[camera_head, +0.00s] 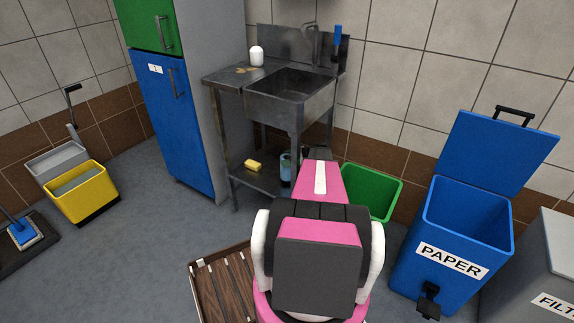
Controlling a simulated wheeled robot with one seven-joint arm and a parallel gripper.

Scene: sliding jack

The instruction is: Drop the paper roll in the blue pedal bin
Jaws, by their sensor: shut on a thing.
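The blue pedal bin (448,240) stands at the right of the head view and bears a white label reading PAPER. Its blue lid (497,150) is swung up and back, so the top is open and part of the inner wall shows. A black pedal (428,301) sticks out low at its front. My pink, black and white arm fills the lower middle, left of the bin. I cannot make out my gripper's fingertips; they are hidden or out of view. I cannot identify a paper roll in this view.
A green bin (371,190) stands behind my arm, left of the blue bin. A grey bin (545,265) is close on the right. A metal sink (290,98), tall cabinet (172,125), yellow bucket (82,194) and wooden slatted platform (222,284) lie left.

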